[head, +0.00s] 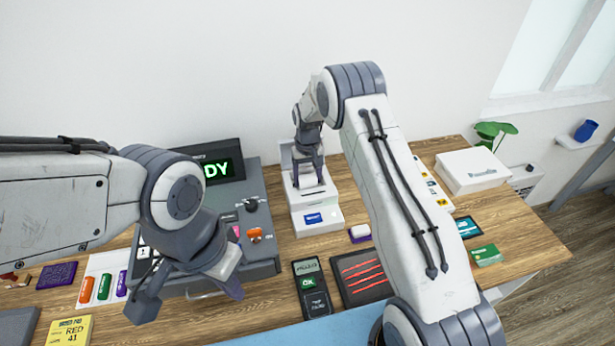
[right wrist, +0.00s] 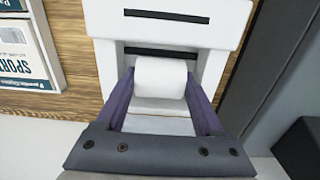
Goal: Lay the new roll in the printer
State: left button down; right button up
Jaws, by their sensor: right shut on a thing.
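The white printer (head: 305,202) stands at the back of the table, with a blue label on its front and a white upright part behind. In the right wrist view the printer (right wrist: 178,28) shows two dark slots. My right gripper (head: 308,184) is over the printer's open top. In the right wrist view my right gripper (right wrist: 160,88) is shut on the white roll (right wrist: 160,76), with one purple finger at each end. I cannot tell whether the roll touches the printer's bay. My left gripper (head: 190,298) is open and empty over the table's front left.
A grey cash register (head: 262,200) with a lit display stands left of the printer. A card terminal (head: 312,288) and a dark tray with red strips (head: 362,278) lie in front. A white box (head: 472,170) is at the right. Wood is bare around the printer's front.

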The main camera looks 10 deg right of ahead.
jog(key=o, duration=1.1)
